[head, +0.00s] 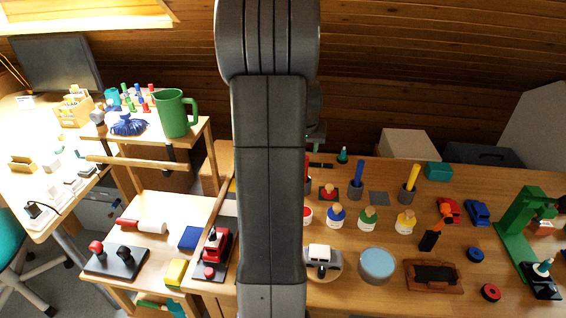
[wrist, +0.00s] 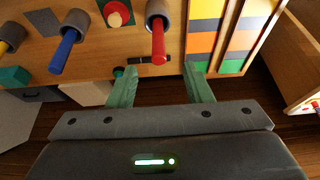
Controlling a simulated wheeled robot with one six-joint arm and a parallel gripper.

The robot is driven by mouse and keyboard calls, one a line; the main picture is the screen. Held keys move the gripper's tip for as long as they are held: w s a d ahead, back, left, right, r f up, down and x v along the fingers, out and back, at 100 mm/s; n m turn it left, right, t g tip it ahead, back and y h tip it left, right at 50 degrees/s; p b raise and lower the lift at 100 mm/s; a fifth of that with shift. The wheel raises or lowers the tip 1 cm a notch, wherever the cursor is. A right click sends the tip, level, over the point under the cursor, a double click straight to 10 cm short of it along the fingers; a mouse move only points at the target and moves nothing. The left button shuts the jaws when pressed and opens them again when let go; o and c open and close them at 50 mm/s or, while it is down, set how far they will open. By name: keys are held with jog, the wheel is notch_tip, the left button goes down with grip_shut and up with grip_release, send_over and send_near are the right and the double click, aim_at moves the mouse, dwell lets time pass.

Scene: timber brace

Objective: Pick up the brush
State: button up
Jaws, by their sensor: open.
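I cannot tell for sure which thing is the brush. A slim dark rod with a light band (wrist: 149,59) lies flat on the table near its edge; part of it shows in the head view (head: 320,165). Handled sticks stand tilted in grey cups: red (wrist: 159,42), blue (wrist: 66,46) and yellow (wrist: 5,46). The blue (head: 358,172) and yellow (head: 413,176) ones also show in the head view. My gripper (wrist: 161,67) is open and empty, its green fingers to either side of the dark rod.
Paint jars in blue (head: 337,217), green (head: 368,219) and yellow (head: 405,221) stand before the cups. A small green-topped item (head: 343,155) is by the rod. White box (head: 408,146) behind.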

jog(key=shift+w+p+x, duration=0.15)
jog(key=shift+p+x, duration=0.25)
jog(key=shift+x, duration=2.7)
jog(key=shift+w+p+x, duration=0.15)
jog(key=shift+p+x, duration=0.25)
jog(key=shift+x, duration=2.7)
jog(key=shift+w+d+f, duration=0.2)
jog(key=shift+w+f, duration=0.05)
jog(key=shift+f, duration=0.25)
grip_shut()
